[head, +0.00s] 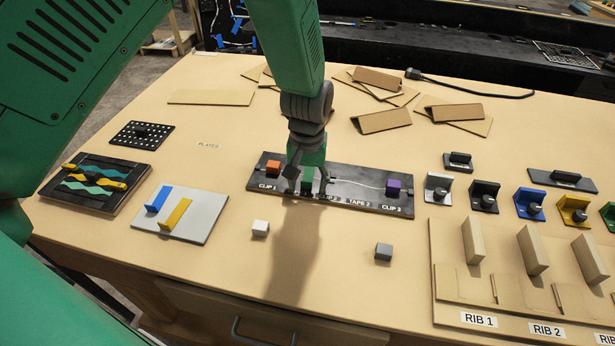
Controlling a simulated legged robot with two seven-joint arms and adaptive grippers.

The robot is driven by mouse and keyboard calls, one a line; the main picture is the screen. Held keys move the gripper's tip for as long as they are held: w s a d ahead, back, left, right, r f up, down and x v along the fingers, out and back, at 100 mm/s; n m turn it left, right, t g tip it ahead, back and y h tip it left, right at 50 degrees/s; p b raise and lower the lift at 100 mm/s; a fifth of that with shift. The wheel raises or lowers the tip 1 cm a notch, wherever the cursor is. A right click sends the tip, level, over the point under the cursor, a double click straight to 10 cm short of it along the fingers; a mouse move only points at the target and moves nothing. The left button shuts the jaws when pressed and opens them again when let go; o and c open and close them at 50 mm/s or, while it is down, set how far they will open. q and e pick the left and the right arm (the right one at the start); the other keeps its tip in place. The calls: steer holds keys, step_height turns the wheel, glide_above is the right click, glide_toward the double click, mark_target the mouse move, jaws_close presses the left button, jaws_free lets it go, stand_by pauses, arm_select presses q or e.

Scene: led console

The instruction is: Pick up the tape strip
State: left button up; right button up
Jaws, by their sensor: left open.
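A blue strip (158,199) and a yellow strip (176,215) stand tilted on a light grey plate (190,233) at the left; I cannot tell for sure which is the tape strip. A black board (340,174) has labels for clips and tape. It carries an orange block (273,167), a purple block (393,187) and a thin pale line. My left gripper (307,188) points down over the board's middle, open, with a green block between or just behind its fingers. The gripper hides part of the board and its labels. My right gripper is not in view.
A white cube (260,228) and a grey cube (383,251) lie in front of the board. A rack with upright ribs (474,240) and coloured clamps stands at the right. Cardboard pieces (382,121) lie behind. A dark panel (95,185) is far left.

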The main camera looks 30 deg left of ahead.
mark_target(308, 182)
arm_select(q)
steer(key=shift+d+r, duration=0.1)
steer(key=shift+d, duration=0.3)
steer(key=c, duration=0.8)
steer(key=shift+a, duration=0.7)
steer(key=shift+c, duration=1.1)
steer(key=shift+a, duration=0.1)
steer(key=shift+r, duration=0.4)
step_height(308, 182, up, 13)
steer(key=p, duration=0.3)
steer(key=shift+d+p, duration=0.35)
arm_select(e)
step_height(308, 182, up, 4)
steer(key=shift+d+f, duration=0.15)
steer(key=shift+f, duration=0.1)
